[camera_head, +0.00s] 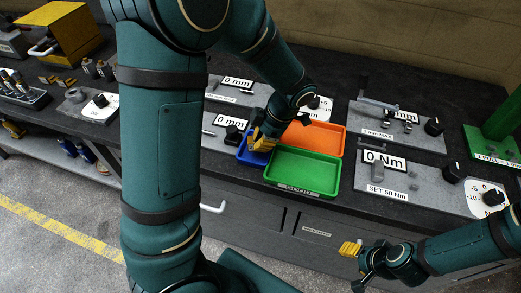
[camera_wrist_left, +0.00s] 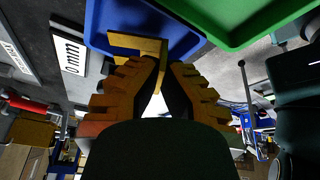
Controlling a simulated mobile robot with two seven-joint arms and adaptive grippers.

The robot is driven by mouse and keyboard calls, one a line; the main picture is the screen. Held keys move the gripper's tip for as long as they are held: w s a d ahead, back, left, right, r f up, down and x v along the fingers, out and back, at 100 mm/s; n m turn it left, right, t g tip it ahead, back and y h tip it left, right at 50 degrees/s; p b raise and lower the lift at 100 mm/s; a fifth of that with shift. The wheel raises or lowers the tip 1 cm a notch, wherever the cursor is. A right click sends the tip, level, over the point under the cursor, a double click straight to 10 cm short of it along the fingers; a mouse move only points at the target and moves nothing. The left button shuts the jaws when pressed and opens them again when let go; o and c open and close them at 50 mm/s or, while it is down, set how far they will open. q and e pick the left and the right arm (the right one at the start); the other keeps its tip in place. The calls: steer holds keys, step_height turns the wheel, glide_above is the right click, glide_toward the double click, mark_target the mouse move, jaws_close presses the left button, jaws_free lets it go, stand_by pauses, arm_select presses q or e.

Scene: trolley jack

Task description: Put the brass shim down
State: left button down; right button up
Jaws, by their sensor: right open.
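My left gripper (camera_head: 262,143) is over the blue tray (camera_head: 246,157). In the left wrist view, its ridged yellow fingers (camera_wrist_left: 163,72) come together on the brass shim (camera_wrist_left: 128,43), a flat yellow-brown piece. The shim sits at the fingertips, in front of the blue tray (camera_wrist_left: 103,20); I cannot tell whether it touches the tray. In the head view the shim cannot be told apart from the yellow fingers. My right gripper (camera_head: 350,249) is open and empty in front of the bench, at the lower right.
A green tray (camera_head: 303,190) and an orange tray (camera_head: 335,138) stand beside the blue tray. Grey plates with gauges reading 0 mm (camera_head: 230,133) lie to the left. A 0 Nm plate (camera_head: 370,180) is to the right. A green stand (camera_head: 497,140) is at the far right.

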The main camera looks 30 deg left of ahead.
arm_select(q)
steer(key=shift+f+b, duration=0.3)
steer(key=shift+f, duration=1.5)
steer(key=shift+f, duration=0.15)
steer(key=c, duration=1.4)
jaws_free()
steer(key=shift+r, duration=0.25)
steer(key=p+v, duration=0.2)
steer(key=v, duration=1)
